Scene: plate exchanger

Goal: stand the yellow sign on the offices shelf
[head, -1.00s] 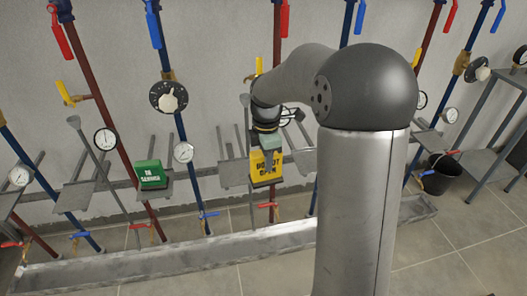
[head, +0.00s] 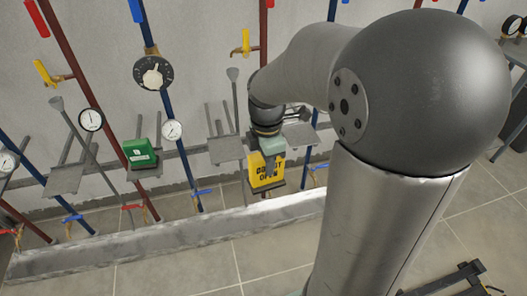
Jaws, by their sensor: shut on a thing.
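The yellow sign (head: 266,177), with black lettering that seems to read "DO NOT OPEN", hangs upright below my gripper (head: 268,150). My gripper is shut on its top edge, and the fingers are mostly hidden by the hand. The sign appears held in the air in front of the pipes. Small grey shelves line the wall: one (head: 226,150) is just left of the sign, and another (head: 300,137) is behind it to the right, partly covered by my arm. No shelf label is readable, so I cannot tell which is the offices shelf.
A green sign (head: 140,153) stands on a shelf further left. An empty-looking shelf (head: 64,180) is at far left. Red and blue pipes, gauges (head: 172,131) and valve handles crowd the wall. A long grey trough (head: 130,247) runs along the floor below.

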